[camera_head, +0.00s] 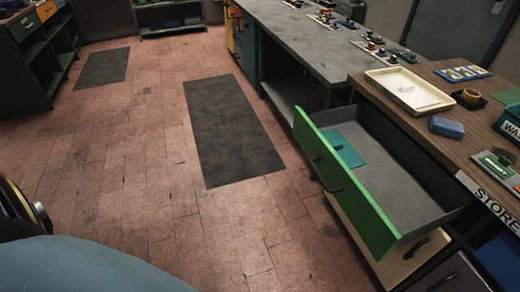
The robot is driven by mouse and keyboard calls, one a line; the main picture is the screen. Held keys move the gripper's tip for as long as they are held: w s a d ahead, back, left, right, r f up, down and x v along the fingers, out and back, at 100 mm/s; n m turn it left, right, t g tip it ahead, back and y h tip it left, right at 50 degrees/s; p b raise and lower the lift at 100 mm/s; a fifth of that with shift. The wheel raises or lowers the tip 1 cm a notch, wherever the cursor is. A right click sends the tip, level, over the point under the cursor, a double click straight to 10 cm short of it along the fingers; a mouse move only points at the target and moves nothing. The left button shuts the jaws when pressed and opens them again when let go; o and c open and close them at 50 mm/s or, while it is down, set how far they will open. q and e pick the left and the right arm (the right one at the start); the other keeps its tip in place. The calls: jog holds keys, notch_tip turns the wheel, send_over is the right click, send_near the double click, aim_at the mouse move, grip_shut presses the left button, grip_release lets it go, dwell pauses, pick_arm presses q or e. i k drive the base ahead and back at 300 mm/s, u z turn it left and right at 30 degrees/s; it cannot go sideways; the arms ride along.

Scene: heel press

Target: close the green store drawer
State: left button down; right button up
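The green store drawer (345,190) stands pulled well out of the wooden-topped store bench (450,100) on the right. Its green front with a dark handle (325,178) faces left toward the open floor. The grey inside shows, and a flat teal piece (343,148) lies in its far end. A sign reading STORE (488,198) is on the bench edge. Neither of my grippers is in view.
A cream drawer front (410,258) sits below the green one. A cream tray (408,90), a blue block (446,127) and small parts lie on the bench top. The brick floor (150,160) with dark mats (228,130) is clear left of the drawer.

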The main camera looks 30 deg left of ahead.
aim_at(401, 196)
jog(key=u, duration=0.45)
jog(key=i, duration=1)
